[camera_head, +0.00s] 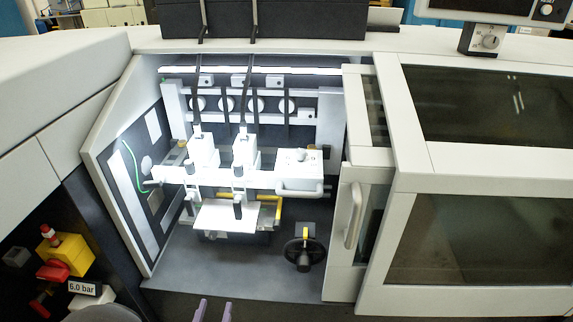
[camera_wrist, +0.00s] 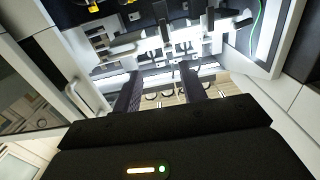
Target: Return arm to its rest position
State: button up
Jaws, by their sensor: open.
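My gripper (camera_wrist: 160,92) shows in the wrist view with its two dark fingers apart and nothing between them. In the head view only its two purplish fingertips (camera_head: 213,311) show at the bottom edge, in front of the machine. The rest of my arm is mostly out of the head view. The stitching machine's lit bay (camera_head: 215,265) lies beyond the fingers, and the fingertips appear apart from it.
A white sliding door (camera_head: 352,215) with a handle stands at the bay's right. Inside are stitching heads (camera_head: 243,150), a pale plate (camera_head: 228,216) and a black handwheel (camera_head: 303,254). A yellow and red valve unit (camera_head: 68,262) with a 6.0 bar label sits at lower left.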

jog(key=w+d+r+m+g+y, duration=0.1)
jog(key=w+d+g+y, duration=0.1)
jog(key=w+d+g, duration=0.95)
jog(key=s+d+r+n+g, duration=0.1)
jog(key=s+d+r+g, duration=0.2)
jog(key=d, duration=0.7)
jog(key=s+d+r+n+g, duration=0.1)
jog(key=s+d+r, duration=0.3)
jog(key=d, duration=0.5)
jog(key=w+p+v, duration=0.1)
jog(key=p+v, duration=1)
jog(key=p, duration=0.1)
jog(key=w+a+r+p+v, duration=0.1)
jog(key=w+p+v, duration=0.1)
jog(key=p+v, duration=1)
jog(key=shift+w+r+h+p, duration=0.15)
jog(key=shift+w+h+p, duration=0.2)
jog(key=shift+p, duration=0.25)
jog(key=shift+a, duration=0.1)
